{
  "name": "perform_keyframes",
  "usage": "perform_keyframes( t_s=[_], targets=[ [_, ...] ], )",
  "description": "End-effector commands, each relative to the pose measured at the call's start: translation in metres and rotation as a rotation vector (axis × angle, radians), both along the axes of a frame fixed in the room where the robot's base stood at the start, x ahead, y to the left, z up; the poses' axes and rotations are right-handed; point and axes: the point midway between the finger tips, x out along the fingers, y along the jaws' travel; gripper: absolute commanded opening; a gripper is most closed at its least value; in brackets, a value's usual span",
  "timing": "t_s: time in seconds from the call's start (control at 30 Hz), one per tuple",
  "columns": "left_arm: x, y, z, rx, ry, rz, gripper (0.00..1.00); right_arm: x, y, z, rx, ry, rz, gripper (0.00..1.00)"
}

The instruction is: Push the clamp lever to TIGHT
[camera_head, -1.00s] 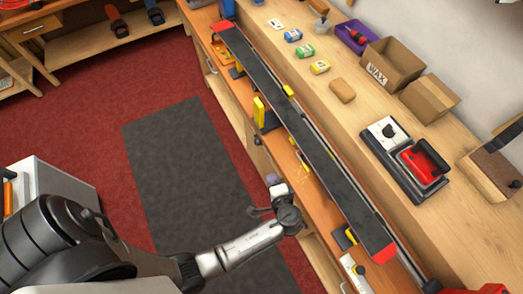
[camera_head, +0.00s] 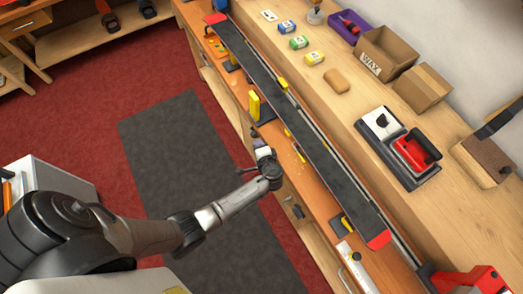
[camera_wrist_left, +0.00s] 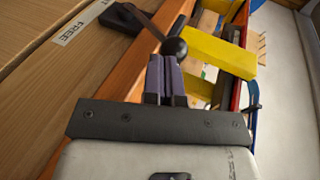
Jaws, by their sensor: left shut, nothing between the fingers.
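The clamp lever (camera_wrist_left: 150,25) shows in the left wrist view as a dark arm with a round black knob (camera_wrist_left: 174,47). A FREE label (camera_wrist_left: 80,22) is on the wood to its left; I see no TIGHT label. My left gripper (camera_wrist_left: 165,62) is shut and empty, its purple-grey fingertips right at the knob; I cannot tell whether they touch it. In the head view, the left gripper (camera_head: 262,150) is at the bench's front edge, just below the yellow clamp part (camera_head: 254,105). The lever is too small there to read. My right gripper is not in view.
A long black ski or board (camera_head: 300,135) with red ends lies along the bench. A yellow bracket (camera_wrist_left: 218,52) stands close right of the fingers. Wax blocks, cartons (camera_head: 388,55) and a red-handled tool (camera_head: 415,150) sit behind. The floor mat (camera_head: 185,170) is clear.

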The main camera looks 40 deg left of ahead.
Motion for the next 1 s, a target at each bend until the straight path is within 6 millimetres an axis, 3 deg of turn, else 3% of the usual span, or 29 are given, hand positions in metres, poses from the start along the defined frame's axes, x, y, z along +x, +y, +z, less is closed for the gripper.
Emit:
perform_keyframes(
  t_s=[0.57,1.0],
  targets=[
    [0.005,0.008,0.002,-0.002,0.001,-0.001,0.0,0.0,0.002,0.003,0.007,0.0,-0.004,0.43],
    [0.009,0.017,0.013,-0.071,0.025,0.0,0.0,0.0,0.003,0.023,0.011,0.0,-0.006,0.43]
  ],
)
